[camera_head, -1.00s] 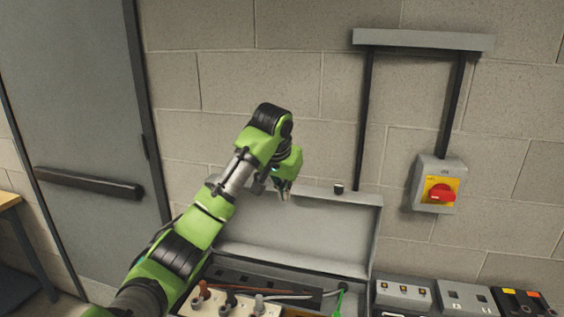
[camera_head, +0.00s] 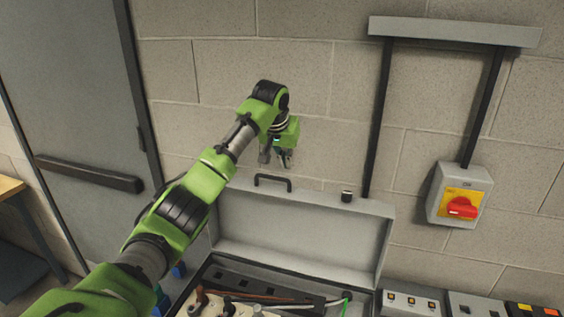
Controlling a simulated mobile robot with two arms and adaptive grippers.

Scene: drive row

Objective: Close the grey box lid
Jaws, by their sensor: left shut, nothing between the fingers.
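The grey box lid (camera_head: 310,224) stands open and upright at the back of the grey box (camera_head: 372,299), near the wall. A dark handle (camera_head: 273,181) and a small black latch (camera_head: 347,196) sit on its top edge. My left gripper (camera_head: 285,164) is shut and empty, pointing down just above and behind the lid's top edge, near the handle. I cannot tell whether it touches the lid. The box interior holds wires, a black strip and cream-coloured parts. My right gripper is not in view.
A red rotary switch (camera_head: 461,208) on a yellow plate is on the block wall at right, below grey trunking (camera_head: 455,32). Several switch panels (camera_head: 412,302) lie right of the box. A grey door (camera_head: 75,120) and wooden table (camera_head: 10,188) are at left.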

